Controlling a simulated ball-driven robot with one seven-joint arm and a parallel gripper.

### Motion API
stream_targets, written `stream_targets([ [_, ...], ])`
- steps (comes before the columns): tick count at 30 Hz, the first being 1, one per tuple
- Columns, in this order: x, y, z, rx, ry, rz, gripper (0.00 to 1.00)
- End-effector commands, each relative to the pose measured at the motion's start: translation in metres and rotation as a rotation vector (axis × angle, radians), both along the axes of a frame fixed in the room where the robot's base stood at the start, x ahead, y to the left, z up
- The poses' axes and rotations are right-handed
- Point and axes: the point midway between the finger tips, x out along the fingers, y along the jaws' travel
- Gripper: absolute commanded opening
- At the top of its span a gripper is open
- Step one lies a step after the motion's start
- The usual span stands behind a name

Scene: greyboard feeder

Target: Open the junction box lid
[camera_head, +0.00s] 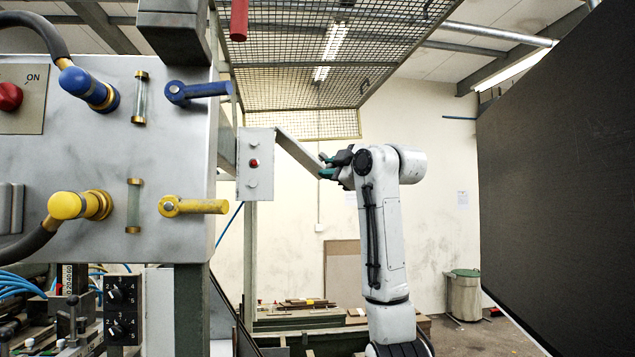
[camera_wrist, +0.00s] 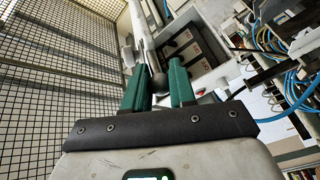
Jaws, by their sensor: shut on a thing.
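The junction box (camera_head: 255,182) is a pale grey box with a red button on the side that faces the head camera. Its lid (camera_head: 298,152) is a thin plate standing swung out from the box, slanting down to the right. My gripper (camera_head: 327,166) is at the lid's outer end. In the wrist view my gripper's green fingers (camera_wrist: 158,88) are closed around a dark round knob (camera_wrist: 158,80) on the lid, which shows nearly edge-on (camera_wrist: 144,35). Behind it the box interior (camera_wrist: 190,48) is exposed, with several dark blocks inside. The knob is hidden in the head view.
A grey panel (camera_head: 110,130) with blue and yellow valve handles stands close on the left. A mesh guard (camera_head: 310,45) hangs above. A large dark panel (camera_head: 560,170) stands at right. Blue cables (camera_wrist: 285,95) run right of the fingers.

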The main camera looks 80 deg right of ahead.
Motion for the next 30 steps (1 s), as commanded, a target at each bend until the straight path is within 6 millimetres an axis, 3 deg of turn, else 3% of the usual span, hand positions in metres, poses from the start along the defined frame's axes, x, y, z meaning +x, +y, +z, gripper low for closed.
stream_targets([
  [12,-0.029,-0.010,0.063,-0.151,0.363,-0.001,0.00],
  [21,-0.034,-0.013,0.102,-0.242,0.588,0.001,0.00],
  [30,-0.032,-0.013,0.125,-0.299,0.726,0.003,0.00],
])
